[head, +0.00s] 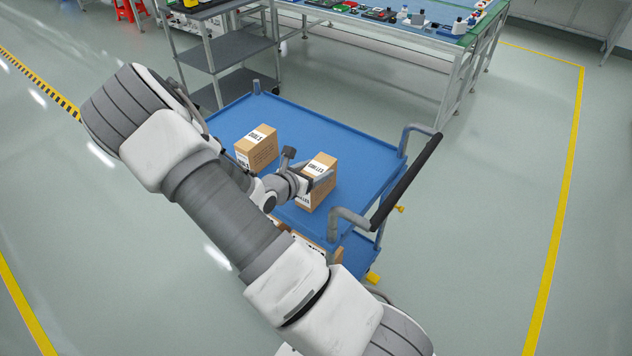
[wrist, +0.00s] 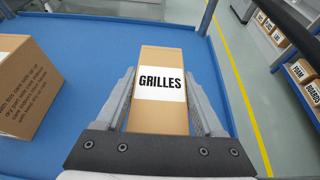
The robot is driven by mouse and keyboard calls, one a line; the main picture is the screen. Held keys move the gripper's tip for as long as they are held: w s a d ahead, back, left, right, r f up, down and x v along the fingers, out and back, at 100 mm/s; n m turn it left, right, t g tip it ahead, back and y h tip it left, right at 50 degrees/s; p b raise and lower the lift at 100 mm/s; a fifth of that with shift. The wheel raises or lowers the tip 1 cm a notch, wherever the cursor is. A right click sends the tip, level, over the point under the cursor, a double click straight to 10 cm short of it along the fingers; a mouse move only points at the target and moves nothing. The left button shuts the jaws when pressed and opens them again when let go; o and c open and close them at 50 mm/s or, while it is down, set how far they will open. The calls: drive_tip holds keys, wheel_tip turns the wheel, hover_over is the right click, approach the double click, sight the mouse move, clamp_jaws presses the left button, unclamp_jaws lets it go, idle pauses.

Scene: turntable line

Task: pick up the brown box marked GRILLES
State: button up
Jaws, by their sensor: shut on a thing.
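The brown box marked GRILLES (wrist: 160,112) lies between the two fingers of my gripper (wrist: 162,118) in the wrist view, with its white label facing the camera. My gripper is shut on it, one finger along each long side. In the head view the GRILLES box (head: 319,182) is at the right part of the blue cart top (head: 362,150), and my gripper (head: 312,184) reaches it from the left. I cannot tell whether the box touches the cart top.
Another brown box (head: 257,148) stands on the cart to the left, label partly readable. The cart has a black push handle (head: 408,180) at its right. More boxes sit on its lower shelf. A grey shelf rack (head: 232,50) and a long workbench (head: 400,25) stand behind.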

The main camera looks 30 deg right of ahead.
drive_tip(key=c, duration=0.5)
clamp_jaws()
drive_tip(key=shift+r, duration=0.1)
